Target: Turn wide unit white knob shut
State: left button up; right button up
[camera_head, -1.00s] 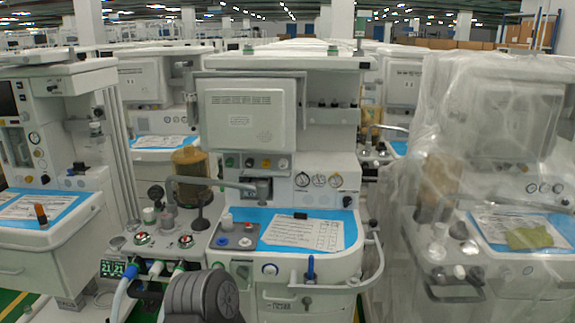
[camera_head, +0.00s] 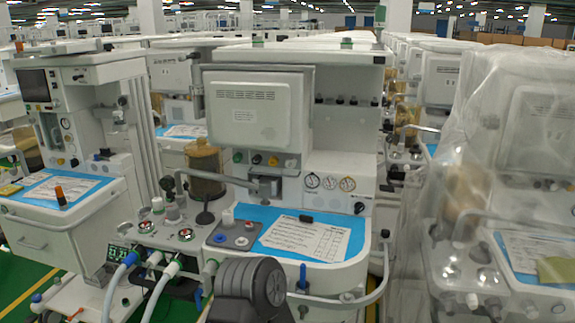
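The wide unit (camera_head: 340,60) is the pale anaesthesia cart in the middle. A row of small coloured knobs runs under its panel, with a pale white knob (camera_head: 291,163) at the right end, right of an orange one. I cannot tell from this view how far either knob is turned. A dark ridged, rounded part of my own arm shows at the bottom centre, in front of the cart. No gripper fingers are visible, and nothing of mine touches the knobs.
A paper (camera_head: 303,240) lies on the cart's blue worktop. A curved handrail (camera_head: 378,285) runs round its right front. A plastic-wrapped cart (camera_head: 520,160) stands close on the right, another cart (camera_head: 75,120) on the left. Hoses (camera_head: 150,270) hang at the lower left.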

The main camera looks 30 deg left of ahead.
aim_at(290, 163)
jog(key=u, duration=1.6)
